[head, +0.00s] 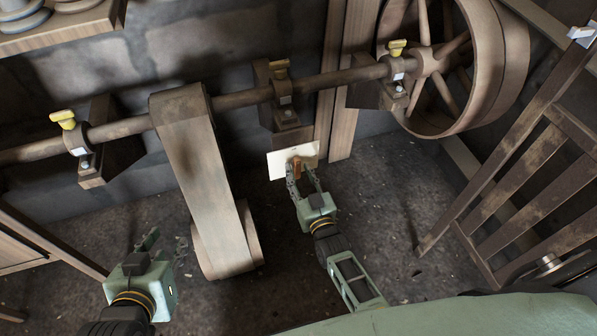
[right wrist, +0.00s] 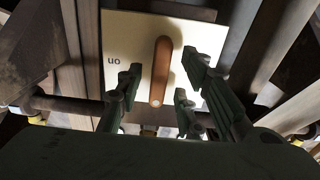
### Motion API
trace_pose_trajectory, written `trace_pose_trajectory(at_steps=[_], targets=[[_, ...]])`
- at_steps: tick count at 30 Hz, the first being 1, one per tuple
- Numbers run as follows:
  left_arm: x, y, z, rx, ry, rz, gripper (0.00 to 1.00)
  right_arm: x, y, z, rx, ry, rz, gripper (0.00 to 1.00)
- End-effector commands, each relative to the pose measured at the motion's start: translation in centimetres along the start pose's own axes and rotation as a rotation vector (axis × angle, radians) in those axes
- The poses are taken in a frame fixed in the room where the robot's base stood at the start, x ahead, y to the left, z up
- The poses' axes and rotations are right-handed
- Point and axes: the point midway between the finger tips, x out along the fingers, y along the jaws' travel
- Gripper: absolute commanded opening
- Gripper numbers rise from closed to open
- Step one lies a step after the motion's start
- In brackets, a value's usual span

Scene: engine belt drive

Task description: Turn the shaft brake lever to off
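The shaft brake lever (head: 297,168) is a short orange-brown bar on a pale plate (head: 280,158) below the shaft. In the right wrist view the lever (right wrist: 161,70) stands nearly upright in the picture, with a slight tilt. The plate (right wrist: 135,30) bears the word "on", upside down, to its left; no "off" label shows. My right gripper (head: 303,180) is at the plate, open, its fingers on either side of the lever with visible gaps. My left gripper (head: 165,243) is open and empty at the lower left, away from the lever.
The overhead shaft (head: 240,99) crosses the wall on brackets with yellow-topped fittings (head: 64,118). A wide belt (head: 205,165) runs down to a floor pulley left of my right gripper. A large spoked wheel (head: 490,60) and slatted wooden frame (head: 520,175) stand right.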

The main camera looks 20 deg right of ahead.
Motion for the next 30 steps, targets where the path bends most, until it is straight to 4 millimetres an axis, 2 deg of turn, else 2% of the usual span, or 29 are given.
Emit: trace_pose_trajectory(at_steps=[9, 15, 21, 30], targets=[[0.0, 0.0, 0.0, 0.0, -0.001, -0.001, 0.32, -6.6, 0.0, 0.1, 0.0, -0.003, -0.001, 0.34], [0.0, -0.1, 0.0, 0.0, -0.001, -0.001, 0.32, -9.8, -0.1, 0.1, -0.001, -0.002, -0.002, 0.34], [0.0, -0.1, 0.0, 0.0, -0.001, -0.001, 0.32, -10.9, -0.1, 0.0, 0.0, 0.0, -0.002, 0.34], [0.0, -0.1, 0.0, 0.0, -0.001, -0.002, 0.32, -10.9, -0.1, 0.0, 0.0, 0.0, -0.001, 0.34]])
